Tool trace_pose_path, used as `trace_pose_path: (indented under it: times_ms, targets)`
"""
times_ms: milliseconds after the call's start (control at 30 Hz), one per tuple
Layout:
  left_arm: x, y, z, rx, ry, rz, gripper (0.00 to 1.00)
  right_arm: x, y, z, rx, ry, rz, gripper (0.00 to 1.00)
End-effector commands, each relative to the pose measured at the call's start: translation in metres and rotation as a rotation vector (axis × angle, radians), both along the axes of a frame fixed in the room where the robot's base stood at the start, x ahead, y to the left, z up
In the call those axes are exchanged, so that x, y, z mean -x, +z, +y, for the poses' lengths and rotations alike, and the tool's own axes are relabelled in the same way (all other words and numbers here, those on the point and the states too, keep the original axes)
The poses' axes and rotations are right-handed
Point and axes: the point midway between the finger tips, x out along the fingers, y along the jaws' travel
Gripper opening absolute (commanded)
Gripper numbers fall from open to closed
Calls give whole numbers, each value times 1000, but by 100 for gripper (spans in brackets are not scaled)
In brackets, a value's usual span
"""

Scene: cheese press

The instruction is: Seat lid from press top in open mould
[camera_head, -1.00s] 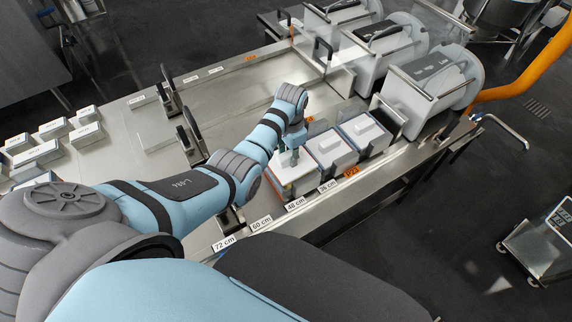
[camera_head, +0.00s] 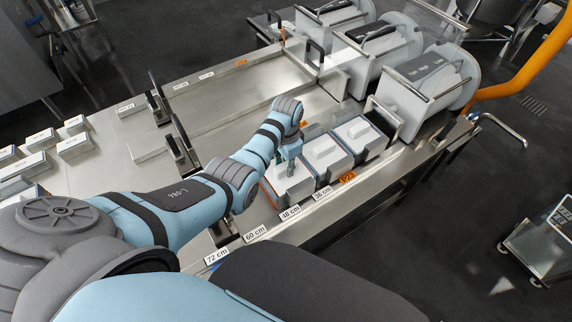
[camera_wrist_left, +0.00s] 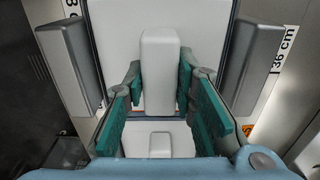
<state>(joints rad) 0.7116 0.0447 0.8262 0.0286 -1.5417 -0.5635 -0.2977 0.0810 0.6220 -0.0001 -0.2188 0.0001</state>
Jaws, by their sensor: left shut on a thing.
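My left gripper (camera_head: 288,166) is over the nearest of three box-shaped moulds in a row. In the left wrist view the teal fingers (camera_wrist_left: 160,85) stand on both sides of the upright white handle block of a lid (camera_wrist_left: 158,72) and are shut on it. The lid's pale plate (camera_wrist_left: 115,40) shows behind the handle. In the head view the white lid (camera_head: 296,186) lies at the nearest mould's top, with an orange-red edge along its left side. The gripper partly hides it, so I cannot tell whether it is fully seated. My right gripper is out of view.
Two neighbouring moulds with white handled lids (camera_head: 325,151) (camera_head: 360,132) stand close by on the right. Grey presses (camera_head: 425,80) stand behind them. Distance labels (camera_head: 256,234) line the steel table's front edge. White blocks (camera_head: 75,147) lie at left.

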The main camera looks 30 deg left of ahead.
Motion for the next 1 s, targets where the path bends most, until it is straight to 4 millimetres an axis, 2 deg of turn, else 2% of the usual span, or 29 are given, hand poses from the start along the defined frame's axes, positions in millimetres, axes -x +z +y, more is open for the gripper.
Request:
trace_pose_path:
  times_ms: [733,767,800,900,1000]
  targets:
    - [-1,-7,0,0,0,-2,0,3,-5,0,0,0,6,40]
    - [-1,-7,0,0,0,-2,28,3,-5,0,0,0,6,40]
    - [0,-7,0,0,0,-2,34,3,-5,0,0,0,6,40]
    - [0,-7,0,0,0,-2,48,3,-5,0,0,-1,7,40]
    - [0,-7,0,0,0,-2,48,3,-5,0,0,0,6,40]
